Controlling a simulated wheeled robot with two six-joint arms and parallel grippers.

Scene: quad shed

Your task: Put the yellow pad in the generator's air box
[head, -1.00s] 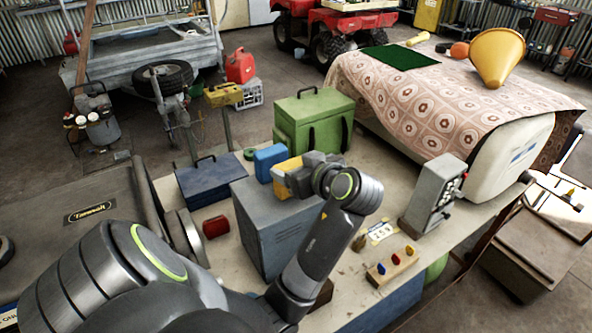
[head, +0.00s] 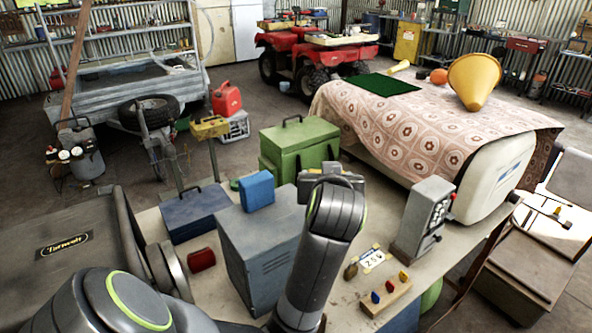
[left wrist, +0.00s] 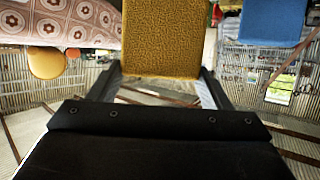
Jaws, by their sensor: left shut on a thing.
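The yellow pad (left wrist: 162,38) is upright between the fingers of my left gripper (left wrist: 162,76) in the left wrist view. The gripper is shut on it. In the head view my left gripper (head: 332,172) is above the bench, right of the grey-blue louvred box (head: 262,250), partly covered by my own arm. I cannot tell for certain which part is the generator's air box. My right gripper is not in view.
A green case (head: 300,143) stands behind the gripper. A grey control unit (head: 424,220) and a small wooden block with coloured knobs (head: 385,295) are at right. A dark labelled machine (head: 75,225) is at left. A blue toolbox (head: 195,212) and red object (head: 201,260) lie between.

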